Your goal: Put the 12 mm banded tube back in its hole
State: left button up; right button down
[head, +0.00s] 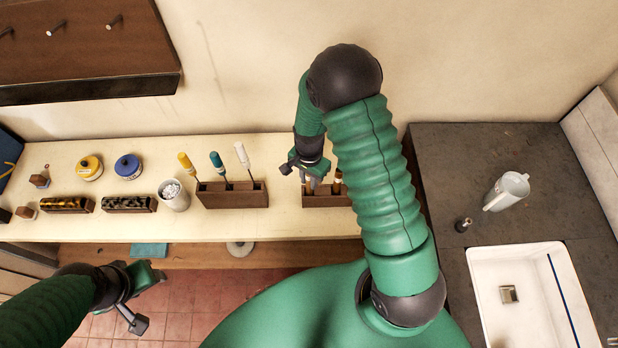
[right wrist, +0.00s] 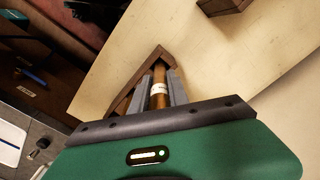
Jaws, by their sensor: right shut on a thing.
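My right gripper (head: 313,184) is at the wooden block (head: 322,201) near the right end of the bench. In the right wrist view its grey fingers (right wrist: 159,92) are shut on a brown tube (right wrist: 159,73) with a white printed band (right wrist: 158,89). The print is too small to read. The block also shows behind the tube (right wrist: 127,97). I cannot tell whether the tube's end is above a hole or in one. Another brown tube (head: 337,181) stands in the block, partly hidden by my right arm. My left gripper (head: 140,296) hangs in front of the bench; its jaw opening is unclear.
A wooden rack (head: 232,200) with several handled tools stands left of the block. A white cup (head: 173,196), a blue jar (head: 128,166) and a yellow jar (head: 90,168) stand farther left. A jug (head: 506,192) and a sink (head: 512,265) are on the right counter.

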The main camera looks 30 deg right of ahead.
jog(key=shift+f+b, duration=0.45)
jog(key=shift+f, duration=0.25)
jog(key=c, duration=1.2)
grip_release()
jog(key=shift+r, duration=0.1)
jog(key=shift+r, duration=0.35)
notch_tip(320, 180, up, 16)
jog(key=b, duration=0.2)
jog(key=shift+b, duration=0.3)
jog(key=shift+f, duration=0.15)
